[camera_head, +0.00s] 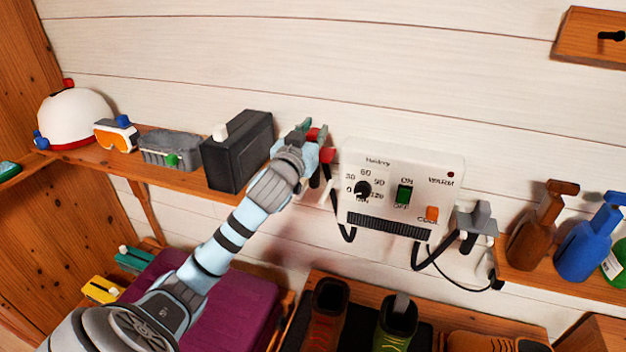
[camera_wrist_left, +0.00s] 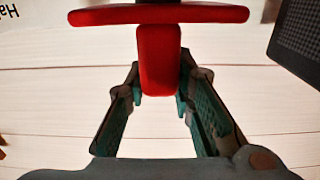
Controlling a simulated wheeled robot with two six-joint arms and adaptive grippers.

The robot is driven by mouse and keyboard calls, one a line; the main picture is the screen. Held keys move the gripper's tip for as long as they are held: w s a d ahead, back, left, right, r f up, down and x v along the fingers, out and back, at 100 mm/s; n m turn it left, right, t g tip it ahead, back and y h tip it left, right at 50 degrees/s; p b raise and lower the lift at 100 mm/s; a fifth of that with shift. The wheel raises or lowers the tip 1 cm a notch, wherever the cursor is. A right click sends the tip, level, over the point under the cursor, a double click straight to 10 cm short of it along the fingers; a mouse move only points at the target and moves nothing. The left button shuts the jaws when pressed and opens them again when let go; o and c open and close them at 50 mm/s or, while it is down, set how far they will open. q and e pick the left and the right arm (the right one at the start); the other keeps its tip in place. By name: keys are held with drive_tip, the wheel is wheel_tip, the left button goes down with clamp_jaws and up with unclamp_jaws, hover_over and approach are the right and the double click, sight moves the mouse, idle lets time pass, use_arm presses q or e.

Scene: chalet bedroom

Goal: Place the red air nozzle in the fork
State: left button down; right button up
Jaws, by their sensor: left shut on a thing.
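The red air nozzle (camera_head: 327,154) is at the left side of the white dryer box (camera_head: 392,170). My left gripper (camera_head: 308,132) reaches up to it and is shut on it. In the left wrist view the red nozzle (camera_wrist_left: 158,58) shows as a T, its stem between the fingertips of my left gripper (camera_wrist_left: 160,92). A black hose (camera_head: 342,225) hangs below the nozzle, beside the box. The fork for the red nozzle is hidden or cannot be made out behind my gripper. A grey nozzle (camera_head: 478,218) hangs at the box's right side. My right gripper is not in view.
A black box (camera_head: 237,152) stands on the shelf close left of my gripper. A grey basket (camera_head: 170,148), goggles (camera_head: 117,134) and a white helmet (camera_head: 75,117) are further left. Brown (camera_head: 534,228) and blue bottles (camera_head: 590,240) stand at right. Boots (camera_head: 328,310) are below.

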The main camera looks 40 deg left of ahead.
use_arm(q)
wheel_tip(320, 180, down, 6)
drive_tip(key=shift+w+r, duration=0.1)
drive_tip(key=shift+w, duration=0.05)
wheel_tip(320, 180, down, 5)
drive_tip(key=shift+b, duration=0.55)
drive_tip(key=c, duration=1.4)
unclamp_jaws()
drive_tip(key=b+v, duration=0.1)
drive_tip(key=v, duration=1.1)
drive_tip(key=shift+r, duration=0.1)
